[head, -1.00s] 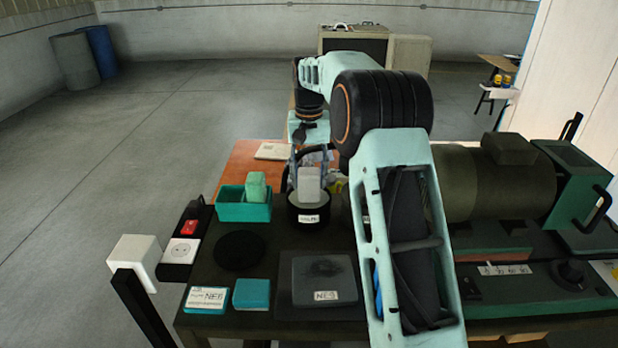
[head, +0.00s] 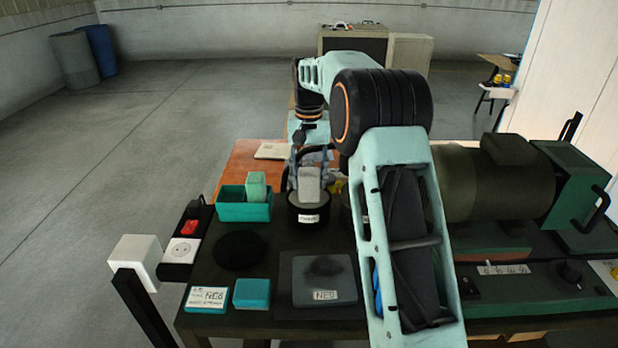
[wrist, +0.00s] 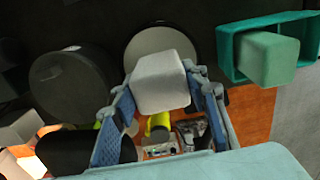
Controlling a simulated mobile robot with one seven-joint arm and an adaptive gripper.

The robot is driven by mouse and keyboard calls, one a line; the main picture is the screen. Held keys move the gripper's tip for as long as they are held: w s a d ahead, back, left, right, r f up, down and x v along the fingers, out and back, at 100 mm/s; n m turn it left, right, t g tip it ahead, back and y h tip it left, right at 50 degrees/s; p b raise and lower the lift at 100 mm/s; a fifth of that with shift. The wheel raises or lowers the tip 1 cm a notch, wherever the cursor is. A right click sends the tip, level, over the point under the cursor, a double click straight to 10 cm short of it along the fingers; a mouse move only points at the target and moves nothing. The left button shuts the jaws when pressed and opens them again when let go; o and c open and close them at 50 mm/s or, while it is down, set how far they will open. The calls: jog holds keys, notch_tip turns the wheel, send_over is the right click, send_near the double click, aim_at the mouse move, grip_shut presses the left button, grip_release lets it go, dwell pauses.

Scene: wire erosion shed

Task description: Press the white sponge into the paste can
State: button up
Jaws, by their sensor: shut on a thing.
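The white sponge (head: 309,181) is a pale block held upright between the fingers of my gripper (head: 308,160). In the wrist view the sponge (wrist: 161,82) sits between the two blue fingers of my gripper (wrist: 163,92). The paste can (head: 308,216) is a round black can with a white label, directly below the sponge. In the wrist view the can (wrist: 128,56) shows a dark rim and a grey surface inside, partly hidden by the sponge. The sponge's lower end overlaps the can's mouth; I cannot tell how deep it sits or whether it touches the paste.
A teal tray (head: 232,212) with a green block (head: 256,186) stands close left of the can. In front are a black disc (head: 240,250), a dark smeared plate (head: 322,279) and a teal block (head: 252,294). A large dark cylindrical machine (head: 490,182) fills the right.

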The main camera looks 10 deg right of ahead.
notch_tip(320, 180, up, 5)
jog(key=p, duration=0.4)
jog(key=shift+f, duration=0.15)
jog(key=shift+r+p, duration=0.75)
jog(key=shift+r, duration=0.4)
jog(key=shift+f, duration=0.1)
